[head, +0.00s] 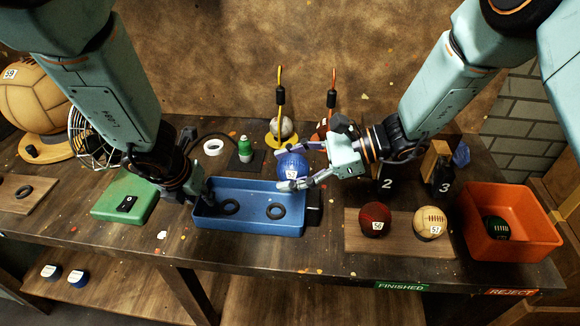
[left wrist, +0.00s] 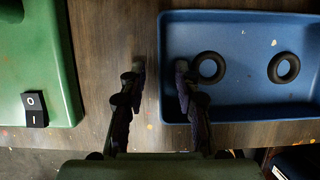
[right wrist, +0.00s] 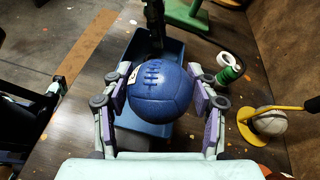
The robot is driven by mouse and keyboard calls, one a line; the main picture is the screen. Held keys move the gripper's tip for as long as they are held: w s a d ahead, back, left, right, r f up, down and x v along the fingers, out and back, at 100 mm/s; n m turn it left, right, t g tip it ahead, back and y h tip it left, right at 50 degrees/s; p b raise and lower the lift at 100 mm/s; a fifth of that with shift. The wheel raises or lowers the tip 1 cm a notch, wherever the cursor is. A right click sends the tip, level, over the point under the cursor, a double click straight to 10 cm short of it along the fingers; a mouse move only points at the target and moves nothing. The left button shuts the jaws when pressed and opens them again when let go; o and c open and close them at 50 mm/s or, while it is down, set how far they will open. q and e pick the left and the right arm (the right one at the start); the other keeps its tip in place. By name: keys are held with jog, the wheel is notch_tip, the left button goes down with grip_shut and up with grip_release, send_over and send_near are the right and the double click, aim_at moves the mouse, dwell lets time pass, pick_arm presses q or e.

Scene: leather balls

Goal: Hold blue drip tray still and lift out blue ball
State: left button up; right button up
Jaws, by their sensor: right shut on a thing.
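The blue ball (head: 291,165) with a white label is gripped between the fingers of my right gripper (head: 285,168). It also fills the middle of the right wrist view (right wrist: 160,92). It appears raised above the right back part of the blue drip tray (head: 248,228). The tray lies flat on the bench with two black rings inside. My left gripper (head: 202,190) is at the tray's left end. In the left wrist view its open fingers (left wrist: 160,78) straddle the tray's left wall (left wrist: 163,60), one inside and one outside, with a gap showing.
A green switch box (head: 125,198) stands left of the tray. A green bottle (head: 245,150) and a ball on a yellow stand (head: 283,128) are behind. A board (head: 395,243) with two balls and an orange reject bin (head: 512,253) are at the right.

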pick_arm(q)
jog(key=v, duration=0.9)
jog(key=shift+r, duration=0.4)
jog(key=shift+v, duration=0.75)
jog(key=shift+s+a, duration=0.1)
